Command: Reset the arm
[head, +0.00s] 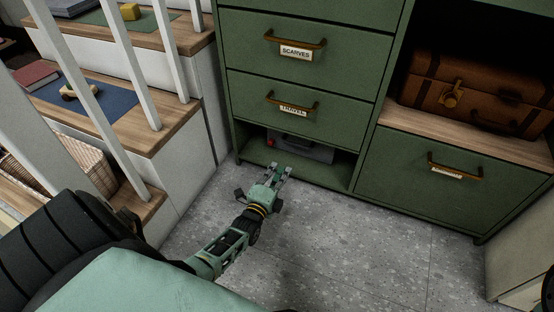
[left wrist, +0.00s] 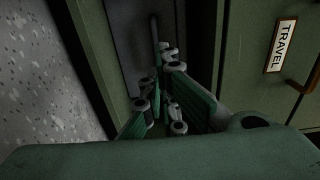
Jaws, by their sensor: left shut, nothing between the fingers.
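My left gripper (head: 277,170) is low over the grey floor, at the front of the open bottom compartment (head: 258,158) of the green cabinet. It is shut with nothing held. The left wrist view shows its green-padded fingers (left wrist: 165,95) in front of a dark grey surface in the compartment. My left arm reaches in from the lower left. My right gripper is not in view.
A grey case (head: 308,150) sits in the compartment. Above are drawers labelled SCARVES (head: 250,58) and TRAVEL (head: 250,92). A brown suitcase (head: 490,85) lies on a wooden shelf at right. Wooden steps (head: 160,125) with white balusters stand left. The floor (head: 340,245) is clear.

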